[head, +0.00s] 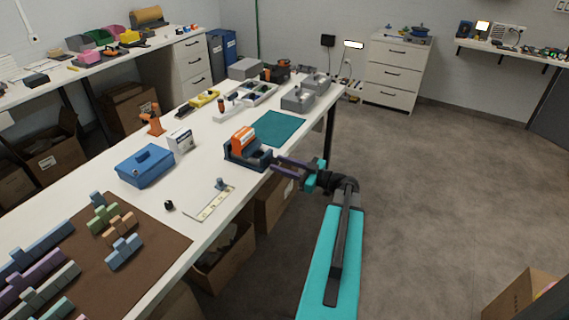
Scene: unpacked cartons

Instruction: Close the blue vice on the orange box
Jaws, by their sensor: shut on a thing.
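The blue vice (235,157) stands on the white workbench near its right edge. The orange box (243,139) sits upright between its jaws; whether both jaws touch the box is too small to tell. My gripper (277,164) reaches in from the right, with its fingers at the right end of the vice. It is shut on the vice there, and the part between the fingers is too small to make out.
A teal mat (274,128) lies behind the vice. A flat plate (210,204) lies in front. Cardboard boxes (228,258) stand under the workbench (110,184).

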